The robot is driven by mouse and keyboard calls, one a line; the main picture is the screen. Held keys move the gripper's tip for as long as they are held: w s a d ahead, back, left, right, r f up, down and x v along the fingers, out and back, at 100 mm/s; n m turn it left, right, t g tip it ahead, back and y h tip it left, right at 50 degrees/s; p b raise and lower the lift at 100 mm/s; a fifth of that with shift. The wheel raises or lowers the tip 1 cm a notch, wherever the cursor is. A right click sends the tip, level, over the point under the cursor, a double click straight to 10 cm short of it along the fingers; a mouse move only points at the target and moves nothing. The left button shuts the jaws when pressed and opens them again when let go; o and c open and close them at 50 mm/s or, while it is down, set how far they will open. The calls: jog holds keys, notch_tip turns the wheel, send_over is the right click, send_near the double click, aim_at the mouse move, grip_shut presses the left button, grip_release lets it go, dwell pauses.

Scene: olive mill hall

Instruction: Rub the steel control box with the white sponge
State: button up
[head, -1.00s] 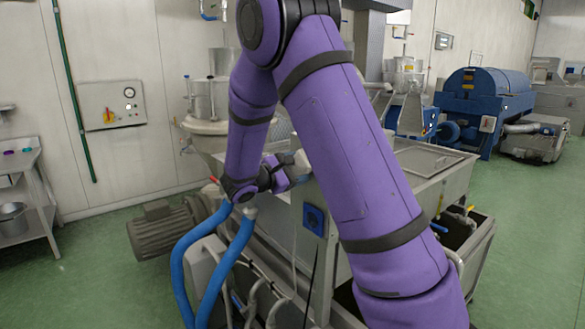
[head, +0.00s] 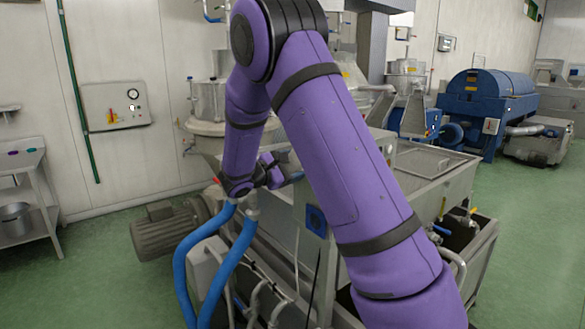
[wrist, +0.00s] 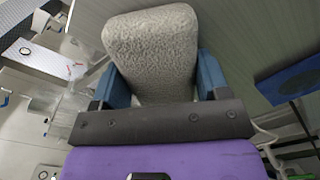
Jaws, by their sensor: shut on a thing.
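The white sponge (wrist: 150,50), pale and rough, is between the two blue fingers of my gripper (wrist: 155,88) in the wrist view. My gripper is shut on it. In the head view my gripper (head: 290,178) is partly behind my purple arm, beside the steel machine, and the sponge is hidden there. A steel box with a round gauge and a yellow label (head: 117,106) hangs on the left wall, well apart from my gripper; I cannot tell whether it is the control box. In the wrist view a grey surface lies behind the sponge; contact cannot be told.
The steel machine (head: 430,185) with a blue square fitting (head: 316,220) stands close to my arm. Blue hoses (head: 185,265) rise in front of it. A motor (head: 165,232) and a steel table (head: 30,195) are left. Green floor is free at left and right.

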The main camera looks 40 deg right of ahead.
jog(key=shift+d, duration=0.1)
jog(key=shift+s+a, duration=0.1)
jog(key=shift+a, duration=2.8)
jog(key=shift+a, duration=0.1)
jog(key=a, duration=0.3)
jog(key=shift+d, duration=0.1)
